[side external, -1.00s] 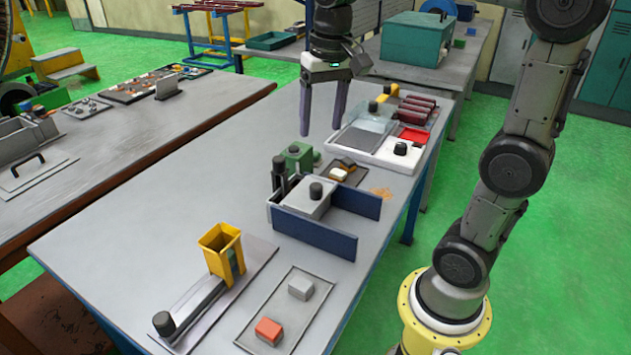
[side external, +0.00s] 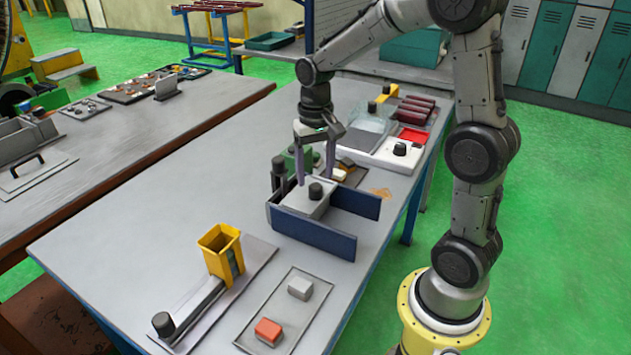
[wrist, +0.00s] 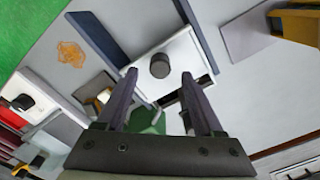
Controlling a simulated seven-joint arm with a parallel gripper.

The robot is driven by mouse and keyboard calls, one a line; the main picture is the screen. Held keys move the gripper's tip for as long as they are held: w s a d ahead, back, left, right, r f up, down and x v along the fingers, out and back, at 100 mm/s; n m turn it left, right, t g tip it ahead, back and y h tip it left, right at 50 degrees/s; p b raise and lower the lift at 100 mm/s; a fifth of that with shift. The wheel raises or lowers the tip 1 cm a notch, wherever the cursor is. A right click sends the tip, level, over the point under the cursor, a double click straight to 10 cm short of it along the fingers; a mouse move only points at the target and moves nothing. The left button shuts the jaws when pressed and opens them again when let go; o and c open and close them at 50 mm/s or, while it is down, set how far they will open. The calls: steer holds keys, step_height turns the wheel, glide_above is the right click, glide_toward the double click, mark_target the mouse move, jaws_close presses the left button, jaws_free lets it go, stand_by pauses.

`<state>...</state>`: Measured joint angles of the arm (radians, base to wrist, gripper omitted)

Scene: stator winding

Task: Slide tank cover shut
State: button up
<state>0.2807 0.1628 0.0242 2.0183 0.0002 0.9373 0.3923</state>
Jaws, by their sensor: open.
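The tank is a box with blue side walls (side external: 315,232), standing near the middle of the table. Its light grey cover (side external: 309,205) lies between the walls and carries a black round knob (side external: 316,192). In the wrist view the cover (wrist: 185,50) and knob (wrist: 160,66) are in plain sight, and a dark gap shows along one end of the cover. My gripper (side external: 315,182) is open and empty, pointing down over the cover. In the wrist view its fingertips (wrist: 158,75) are on either side of the knob's line, spread wider than the knob. Contact cannot be told.
A green block (side external: 298,160) stands close behind the tank, beside my fingers. A white tray (side external: 385,155) lies farther back. A yellow funnel (side external: 222,250) and a mat with a red block (side external: 268,331) are in front.

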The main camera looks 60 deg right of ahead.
mark_target(315, 186)
steer(key=shift+f, duration=1.55)
jaws_close()
steer(key=shift+r, duration=0.1)
